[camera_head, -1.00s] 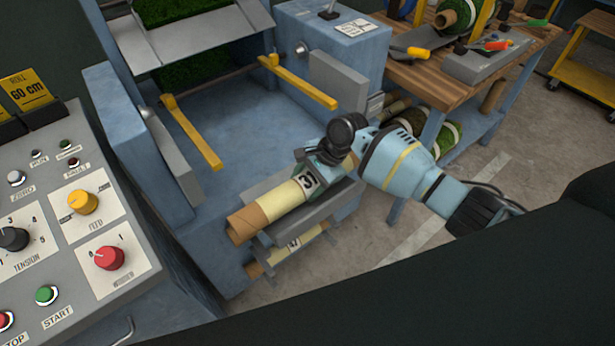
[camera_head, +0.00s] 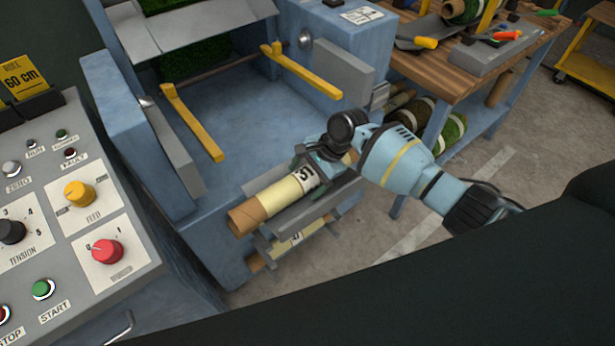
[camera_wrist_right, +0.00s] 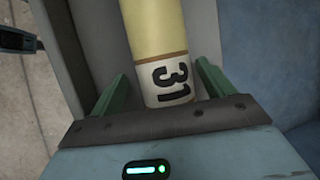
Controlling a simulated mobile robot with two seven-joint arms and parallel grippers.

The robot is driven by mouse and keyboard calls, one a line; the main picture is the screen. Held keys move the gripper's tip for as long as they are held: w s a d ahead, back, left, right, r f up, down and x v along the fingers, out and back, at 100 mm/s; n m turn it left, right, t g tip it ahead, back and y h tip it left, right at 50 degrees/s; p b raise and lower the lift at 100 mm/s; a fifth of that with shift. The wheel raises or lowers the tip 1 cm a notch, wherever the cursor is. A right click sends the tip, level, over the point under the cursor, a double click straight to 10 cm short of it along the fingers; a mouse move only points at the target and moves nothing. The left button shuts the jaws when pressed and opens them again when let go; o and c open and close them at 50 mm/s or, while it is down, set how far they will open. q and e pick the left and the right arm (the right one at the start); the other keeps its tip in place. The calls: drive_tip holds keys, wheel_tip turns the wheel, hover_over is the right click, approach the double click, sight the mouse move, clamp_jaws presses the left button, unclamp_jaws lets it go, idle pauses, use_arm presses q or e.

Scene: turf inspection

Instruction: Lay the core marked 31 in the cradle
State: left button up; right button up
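The core marked 31 (camera_head: 283,197) is a pale yellow tube with a brown end and a white number band. It lies along a grey trough (camera_head: 312,213) on the front of the blue machine. My right gripper (camera_head: 318,166) is over its far end. In the right wrist view the number band of the core (camera_wrist_right: 166,85) lies between the two green fingers of the gripper (camera_wrist_right: 162,88). Small gaps show beside the core, so the fingers look open around it. I cannot tell for sure which part is the cradle. My left gripper is not in view.
Another core (camera_head: 290,245) sits on a lower rack. Two yellow arms (camera_head: 190,120) reach over the machine's blue bay (camera_head: 250,120). A control panel (camera_head: 60,215) stands at left. A wooden workbench (camera_head: 460,75) with tools and turf rolls is at back right. Floor is open at right.

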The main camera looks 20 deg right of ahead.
drive_tip(key=shift+s+f, duration=0.1)
drive_tip(key=shift+f, duration=0.05)
drive_tip(key=p+v, duration=0.1)
drive_tip(key=v, duration=0.6)
drive_tip(key=shift+d+r, duration=0.2)
drive_tip(key=shift+r, duration=0.3)
use_arm(q)
drive_tip(key=shift+w+a+r, duration=0.1)
drive_tip(key=shift+w+r, duration=0.65)
drive_tip(key=shift+r, duration=0.15)
drive_tip(key=shift+s+f, duration=0.1)
